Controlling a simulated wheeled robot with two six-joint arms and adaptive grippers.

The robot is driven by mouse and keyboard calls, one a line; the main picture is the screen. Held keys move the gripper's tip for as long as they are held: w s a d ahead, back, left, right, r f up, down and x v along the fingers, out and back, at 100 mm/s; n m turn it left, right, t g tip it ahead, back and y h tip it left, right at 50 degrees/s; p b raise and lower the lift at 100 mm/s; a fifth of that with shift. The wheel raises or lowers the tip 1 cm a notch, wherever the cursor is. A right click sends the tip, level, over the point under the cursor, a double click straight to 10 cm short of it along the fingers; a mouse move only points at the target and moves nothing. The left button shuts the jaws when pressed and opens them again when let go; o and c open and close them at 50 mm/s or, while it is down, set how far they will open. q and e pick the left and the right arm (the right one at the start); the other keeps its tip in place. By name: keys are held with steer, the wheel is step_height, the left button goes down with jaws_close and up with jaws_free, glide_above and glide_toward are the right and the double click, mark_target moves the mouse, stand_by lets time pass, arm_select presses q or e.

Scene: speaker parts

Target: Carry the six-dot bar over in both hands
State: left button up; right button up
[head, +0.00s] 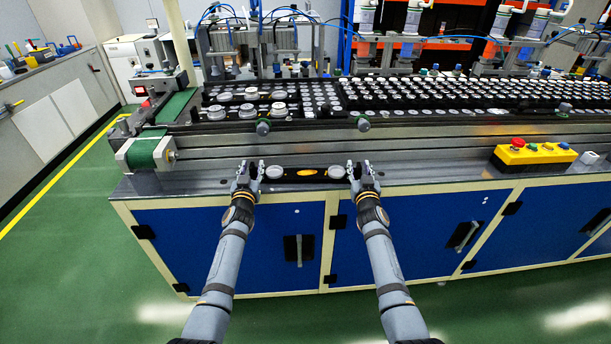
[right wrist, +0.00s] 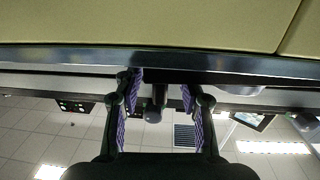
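The bar (head: 306,173) is black, with a silver disc near each end and a yellow oval in its middle. It lies lengthwise along the front ledge; its dots are too small to make out. My left gripper (head: 251,170) is at the bar's left end, its fingers apart. My right gripper (head: 361,170) is at the right end, its fingers apart. In the right wrist view, that gripper (right wrist: 159,112) shows a wide gap between its fingers, with no bar clearly between them. Contact with the bar ends cannot be told.
The grey ledge (head: 440,185) runs above blue cabinets (head: 400,225). A metal conveyor side with knobs rises behind the bar. Black trays of silver parts (head: 430,95) stand beyond it. A yellow button box (head: 535,156) sits right on the ledge, with bare ledge before it.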

arm_select(q)
steer(key=shift+c, duration=0.2)
arm_select(e)
steer(key=shift+c, duration=0.2)
arm_select(q)
jaws_close()
arm_select(e)
jaws_close()
